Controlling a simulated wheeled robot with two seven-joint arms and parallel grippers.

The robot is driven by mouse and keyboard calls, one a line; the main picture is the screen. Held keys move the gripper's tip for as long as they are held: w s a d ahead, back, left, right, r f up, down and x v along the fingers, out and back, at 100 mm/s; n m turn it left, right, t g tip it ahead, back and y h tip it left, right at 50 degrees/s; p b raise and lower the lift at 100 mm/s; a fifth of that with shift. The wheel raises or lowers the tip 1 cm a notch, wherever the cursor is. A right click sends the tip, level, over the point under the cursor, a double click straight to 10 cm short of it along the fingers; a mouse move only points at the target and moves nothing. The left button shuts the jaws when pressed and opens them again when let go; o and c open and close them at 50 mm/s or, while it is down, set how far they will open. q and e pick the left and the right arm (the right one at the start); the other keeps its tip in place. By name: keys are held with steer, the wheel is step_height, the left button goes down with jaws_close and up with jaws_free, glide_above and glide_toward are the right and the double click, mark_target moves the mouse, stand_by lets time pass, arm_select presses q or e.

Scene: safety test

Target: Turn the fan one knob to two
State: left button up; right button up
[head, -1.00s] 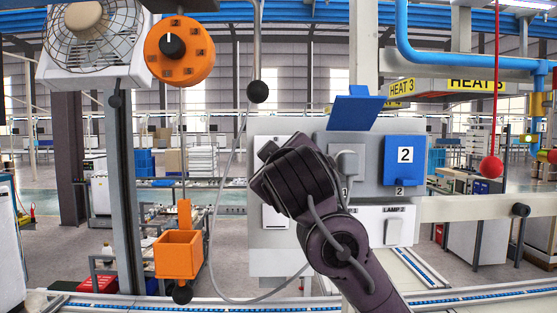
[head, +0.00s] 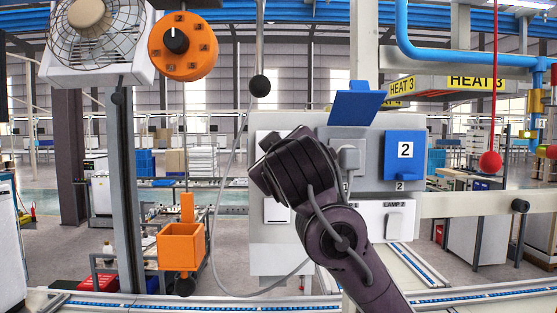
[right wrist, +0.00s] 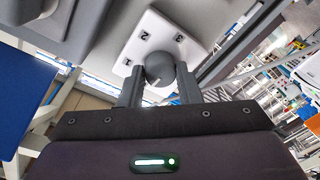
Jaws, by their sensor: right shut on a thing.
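My right gripper (head: 268,168) reaches up to the left part of a grey-white panel (head: 262,240) in the head view. In the right wrist view its two fingers (right wrist: 160,88) are shut on a dark grey round knob (right wrist: 160,67) with a light pointer line. In the head view my gripper hides this knob. An orange dial (head: 208,58) with a black knob (head: 176,40), its white mark pointing up, hangs beside a white fan (head: 92,35). My left gripper is out of view.
A blue flap (head: 358,104) stands raised over a grey socket with a plug (head: 349,158). A blue cover marked 2 (head: 405,150) is right of it. A black ball (head: 260,86), a red ball (head: 490,162) and an orange box (head: 180,248) hang nearby.

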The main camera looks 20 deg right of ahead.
steer(key=m+h+b, duration=0.1)
steer(key=m+b, duration=0.5)
steer(key=m, duration=0.2)
steer(key=m+h+b, duration=0.1)
steer(key=m+b, duration=0.6)
steer(key=m, duration=0.1)
steer(key=m+b, duration=0.6)
steer(key=m, duration=0.2)
steer(key=shift+w+a+f+h+b, duration=0.1)
steer(key=shift+f+h+b, duration=0.2)
steer(key=shift+f+h, duration=0.1)
steer(key=shift+r+m, duration=0.15)
steer(key=shift+m, duration=0.15)
steer(key=o, duration=0.7)
steer(key=shift+c, duration=0.2)
steer(key=o, duration=0.3)
steer(key=shift+w, duration=0.15)
